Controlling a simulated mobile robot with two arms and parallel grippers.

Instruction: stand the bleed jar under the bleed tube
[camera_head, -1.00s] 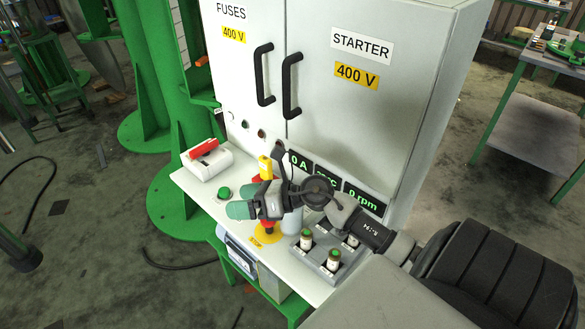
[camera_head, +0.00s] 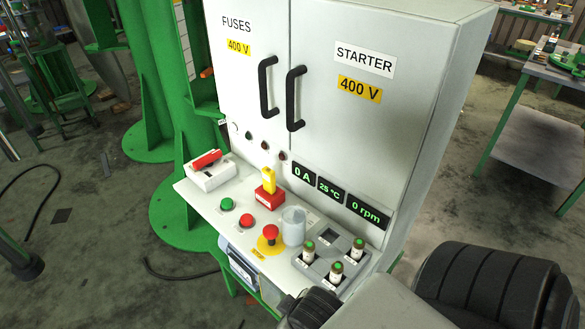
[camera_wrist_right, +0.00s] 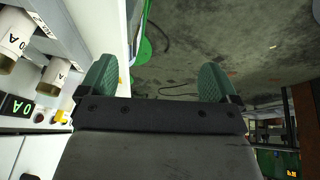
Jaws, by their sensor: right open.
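A translucent pale grey cylinder, which looks like the bleed jar (camera_head: 293,226), stands upright on the white console shelf. It is between the red mushroom button and the grey fuse tray. I cannot make out a bleed tube in either view. My right gripper (camera_wrist_right: 158,75) is open in the right wrist view, with nothing between its green fingers. In the head view only dark parts of my right arm show at the bottom right, and its fingers are hidden. My left gripper is not in view.
The shelf holds a grey tray (camera_head: 316,272) with several green-topped fuses, a red button (camera_head: 247,220), a yellow-handled red switch (camera_head: 269,192) and a white box with a red lever (camera_head: 208,170). The cabinet (camera_head: 350,130) rises behind. Green steelwork (camera_head: 180,215) stands at left.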

